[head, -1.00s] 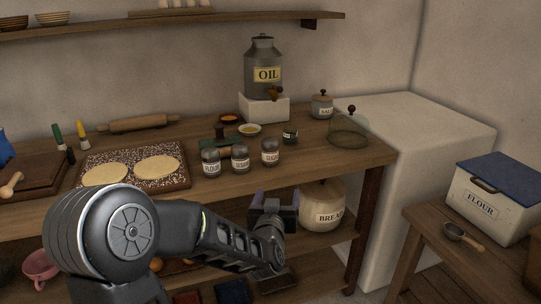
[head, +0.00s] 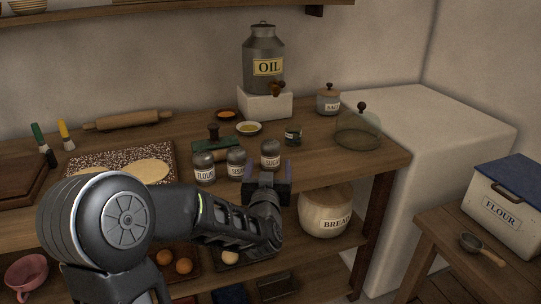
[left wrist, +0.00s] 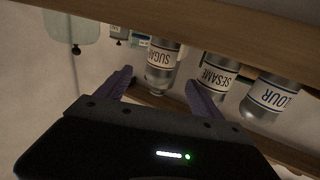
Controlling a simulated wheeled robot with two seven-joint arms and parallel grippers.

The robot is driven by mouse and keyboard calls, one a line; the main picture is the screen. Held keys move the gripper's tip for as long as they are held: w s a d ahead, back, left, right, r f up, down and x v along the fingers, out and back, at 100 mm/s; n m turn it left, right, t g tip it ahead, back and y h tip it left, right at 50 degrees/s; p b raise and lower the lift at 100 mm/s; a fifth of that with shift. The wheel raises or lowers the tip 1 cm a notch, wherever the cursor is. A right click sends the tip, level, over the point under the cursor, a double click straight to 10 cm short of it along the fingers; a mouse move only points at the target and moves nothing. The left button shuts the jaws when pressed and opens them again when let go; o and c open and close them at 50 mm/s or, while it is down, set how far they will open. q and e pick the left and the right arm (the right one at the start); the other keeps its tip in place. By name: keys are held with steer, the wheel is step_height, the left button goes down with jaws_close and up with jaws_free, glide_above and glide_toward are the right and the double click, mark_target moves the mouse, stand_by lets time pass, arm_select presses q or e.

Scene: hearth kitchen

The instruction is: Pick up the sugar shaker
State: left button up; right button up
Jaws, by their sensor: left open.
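In the left wrist view, which is upside down, the sugar shaker (left wrist: 162,66) shows beyond and between the spread fingers (left wrist: 158,86), not gripped. My right gripper is in neither view.
The sesame shaker (head: 236,163) and flour shaker (head: 204,168) stand close on the left. The bread crock (head: 326,212) sits on the shelf below.

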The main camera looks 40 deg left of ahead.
mark_target(270, 156)
arm_select(q)
steer(key=shift+x, duration=3.15)
steer(key=shift+x, duration=2.6)
steer(key=shift+f, duration=0.1)
steer(key=c, duration=1.6)
step_height(270, 156, up, 10)
steer(key=shift+p, duration=1)
